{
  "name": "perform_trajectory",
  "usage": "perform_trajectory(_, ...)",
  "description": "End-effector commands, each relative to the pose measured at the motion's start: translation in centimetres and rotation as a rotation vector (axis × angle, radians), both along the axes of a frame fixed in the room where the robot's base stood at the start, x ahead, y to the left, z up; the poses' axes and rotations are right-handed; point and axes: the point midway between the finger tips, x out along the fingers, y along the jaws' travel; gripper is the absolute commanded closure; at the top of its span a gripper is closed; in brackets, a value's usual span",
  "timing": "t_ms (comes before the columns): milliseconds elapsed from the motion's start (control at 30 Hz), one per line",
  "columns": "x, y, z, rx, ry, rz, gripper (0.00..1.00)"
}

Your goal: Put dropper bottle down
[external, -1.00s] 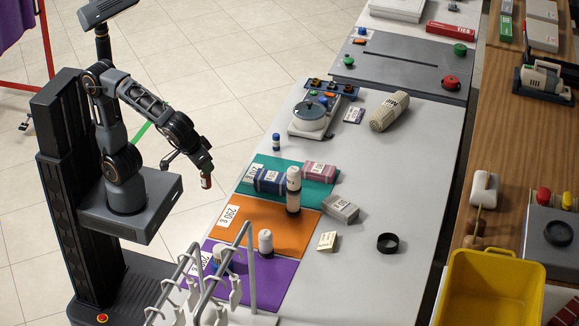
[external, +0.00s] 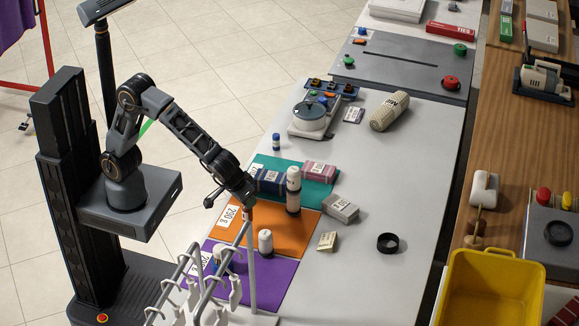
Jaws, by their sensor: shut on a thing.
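My gripper (external: 247,202) points down over the orange mat (external: 288,236), near its upper left part, next to the label 290 S (external: 229,218). It is shut on the dropper bottle, a small dark red bottle in the earlier frame. The bottle is now mostly hidden by my gripper and the rack's upright post, so I cannot tell whether it touches the mat. A tall white and dark bottle (external: 293,192) stands to the right, near the border of the orange mat and teal mat (external: 270,163). A smaller white-topped bottle (external: 265,240) stands near the border of the purple mat (external: 275,283).
A metal rack with white hangers (external: 207,290) stands at the near end, its post close in the picture to my gripper. Blue (external: 271,181), pink (external: 320,171) and grey (external: 341,208) packs lie nearby. The counter's right side is mostly clear around a black ring (external: 388,243).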

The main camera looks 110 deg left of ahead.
Motion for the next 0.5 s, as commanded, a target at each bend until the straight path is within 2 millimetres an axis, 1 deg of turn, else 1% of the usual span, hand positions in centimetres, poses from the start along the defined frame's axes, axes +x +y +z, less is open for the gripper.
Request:
perform_trajectory(167, 0.5, 0.0, -0.6, 0.000, 0.002, 0.000, 1.00)
perform_trajectory(200, 0.7, 0.0, -0.9, 0.000, 0.002, -0.001, 1.00)
perform_trajectory(400, 0.6, 0.0, -3.5, 0.001, 0.003, -0.001, 1.00)
perform_trajectory(500, 0.6, 0.0, -3.9, 0.000, 0.000, -0.001, 1.00)
